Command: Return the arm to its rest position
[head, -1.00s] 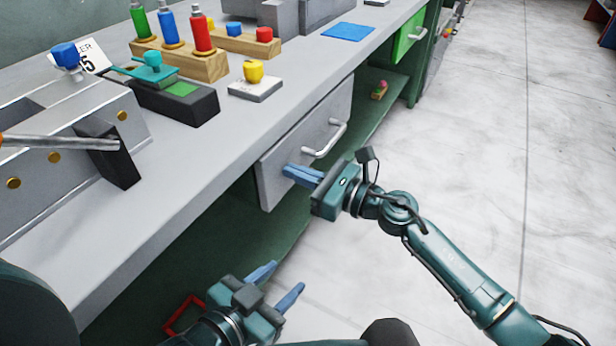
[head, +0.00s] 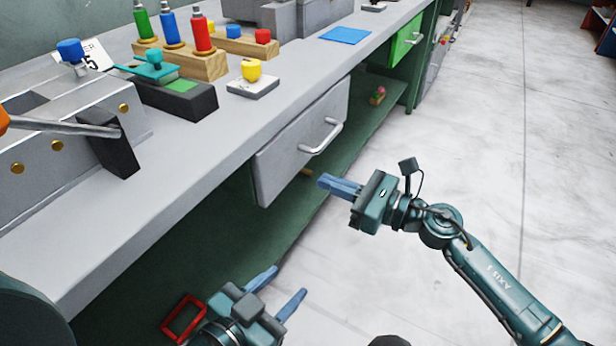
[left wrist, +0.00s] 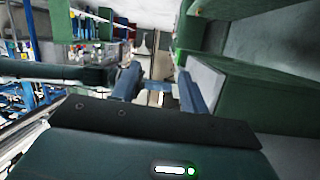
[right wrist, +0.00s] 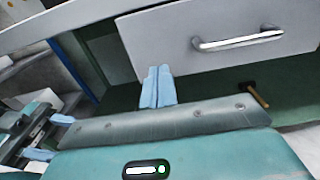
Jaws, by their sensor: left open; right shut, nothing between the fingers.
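My right gripper (head: 338,186) is shut and empty, out over the floor in front of the grey drawer (head: 300,150) and apart from it. In the right wrist view its fingers (right wrist: 157,87) are together, below the drawer front (right wrist: 225,45). My left gripper (head: 278,291) is open and empty, low in front of the bench at the bottom of the head view. Its spread fingers also show in the left wrist view (left wrist: 158,90).
The drawer's handle (head: 322,138) sticks out near my right gripper. A red frame (head: 184,318) lies beside my left gripper. Bottles in a wooden block (head: 180,62) and a yellow knob (head: 251,70) stand on the bench. The floor (head: 460,150) to the right is clear.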

